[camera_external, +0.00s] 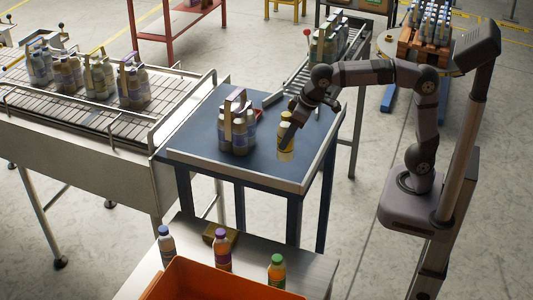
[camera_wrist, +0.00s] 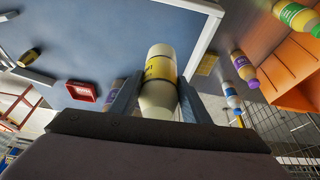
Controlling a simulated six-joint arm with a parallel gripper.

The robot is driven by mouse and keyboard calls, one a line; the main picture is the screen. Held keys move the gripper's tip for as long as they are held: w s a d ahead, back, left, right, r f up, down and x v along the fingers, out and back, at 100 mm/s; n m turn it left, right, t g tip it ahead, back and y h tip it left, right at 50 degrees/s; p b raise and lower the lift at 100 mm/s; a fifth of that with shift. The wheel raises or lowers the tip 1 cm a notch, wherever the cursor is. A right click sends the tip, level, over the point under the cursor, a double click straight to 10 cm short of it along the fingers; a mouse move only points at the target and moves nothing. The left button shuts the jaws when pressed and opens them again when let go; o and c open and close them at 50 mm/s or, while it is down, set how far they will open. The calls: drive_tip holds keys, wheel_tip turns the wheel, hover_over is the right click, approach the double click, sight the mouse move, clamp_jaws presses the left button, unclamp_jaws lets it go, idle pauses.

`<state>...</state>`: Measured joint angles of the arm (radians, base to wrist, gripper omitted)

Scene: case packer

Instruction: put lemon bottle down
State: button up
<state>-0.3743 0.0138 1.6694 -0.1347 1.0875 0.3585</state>
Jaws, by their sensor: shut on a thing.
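The lemon bottle (camera_external: 286,150), pale with a yellow label, is upright at the right part of the blue table (camera_external: 190,143). In the wrist view the lemon bottle (camera_wrist: 160,80) sits between the two fingers. My gripper (camera_external: 289,132) is shut on it, with one finger (camera_wrist: 125,100) on each side. I cannot tell whether the bottle's base touches the table. A carrier pack of bottles (camera_external: 238,128) stands on the table to the left of my gripper, apart from it.
A conveyor (camera_external: 60,110) with several bottle packs is at the left. An orange crate (camera_external: 205,285) and several loose bottles, including a green-capped one (camera_external: 276,270), are on the front bench. A red tray (camera_wrist: 83,92) shows in the wrist view. The table's front part is clear.

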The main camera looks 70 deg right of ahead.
sight(288, 149)
drive_tip(key=shift+f+p, duration=0.5)
drive_tip(key=shift+f, duration=2.3)
drive_tip(key=shift+f, duration=0.1)
drive_tip(key=shift+f, duration=0.15)
drive_tip(key=o, duration=1.3)
drive_tip(key=shift+c, duration=0.2)
drive_tip(key=shift+r, duration=0.5)
drive_tip(key=b+v, duration=0.2)
drive_tip(key=v, duration=0.9)
drive_tip(key=shift+s+r, duration=0.2)
drive_tip(key=shift+s, duration=0.05)
